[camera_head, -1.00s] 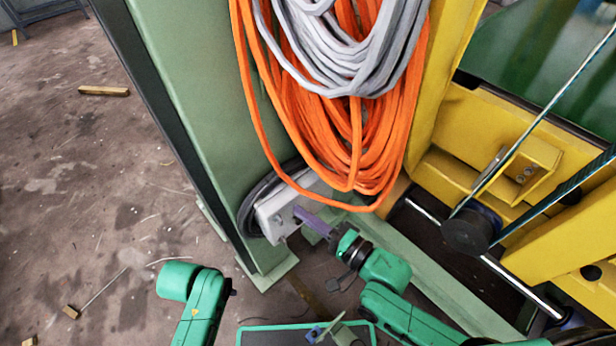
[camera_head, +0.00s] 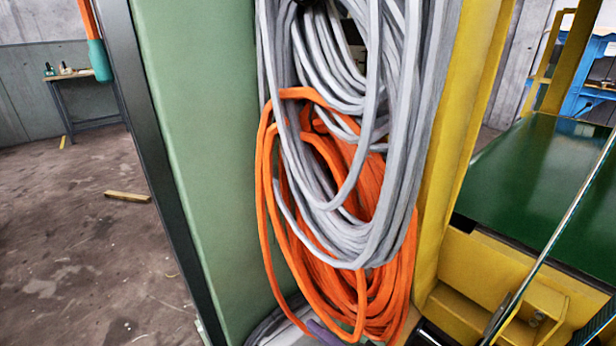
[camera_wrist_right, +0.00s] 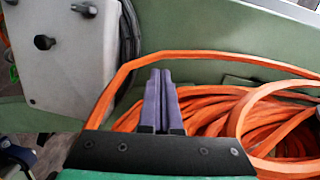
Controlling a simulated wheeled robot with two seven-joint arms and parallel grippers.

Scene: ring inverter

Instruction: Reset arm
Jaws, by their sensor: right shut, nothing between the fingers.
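My right gripper (camera_head: 323,332) shows only as a purple finger at the bottom edge of the head view, by the lower end of the orange cable coil (camera_head: 350,290). In the right wrist view its two purple fingers (camera_wrist_right: 160,98) are together, with nothing between them. Behind and beside them are the orange cable loops (camera_wrist_right: 220,112); I cannot tell whether the fingers touch any strand. A white box with black knobs (camera_wrist_right: 70,62) is to the left of the fingers. The rest of my right arm is hidden, and my left gripper is out of view.
A grey cable bundle (camera_head: 400,150) hangs over the orange coil against a green column (camera_head: 195,150). A yellow frame (camera_head: 545,290) and a dark green panel (camera_head: 540,190) stand at the right. A wooden piece (camera_head: 127,196) lies on open floor (camera_head: 90,260) at the left.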

